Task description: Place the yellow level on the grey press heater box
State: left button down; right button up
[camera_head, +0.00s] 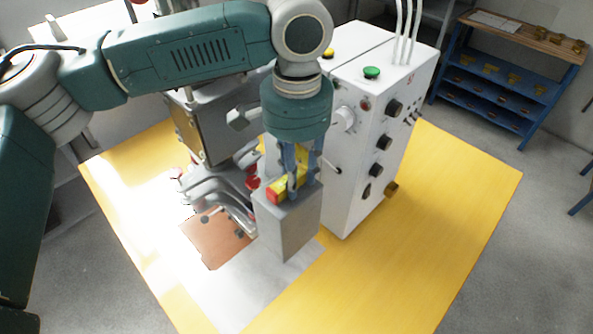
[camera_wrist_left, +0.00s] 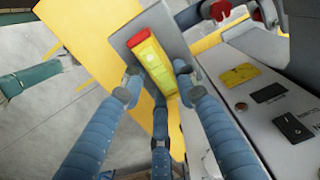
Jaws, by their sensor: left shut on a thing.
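The yellow level (camera_head: 289,184), a short yellow bar with a red end, is between the fingers of my left gripper (camera_head: 299,176). It lies over the top of the grey press heater box (camera_head: 289,226). I cannot tell whether it touches the top face. In the left wrist view the level (camera_wrist_left: 152,60) points away from me, red end farthest, over the grey top of the box (camera_wrist_left: 166,26). My left gripper (camera_wrist_left: 158,84) has its blue fingers around the level, shut on it. My right gripper is not in view.
A white control cabinet (camera_head: 385,135) with knobs and buttons stands right beside the box. Grey press parts (camera_head: 215,185) and a copper-coloured plate (camera_head: 215,240) are at left. The yellow table (camera_head: 440,215) is clear at right. A blue shelf cart (camera_head: 500,85) stands behind.

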pick_arm(q)
jog(key=c, duration=1.4)
grip_release()
jog(key=shift+o, duration=0.3)
notch_tip(320, 180, up, 12)
jog(key=b, duration=0.2)
jog(key=shift+r, duration=0.15)
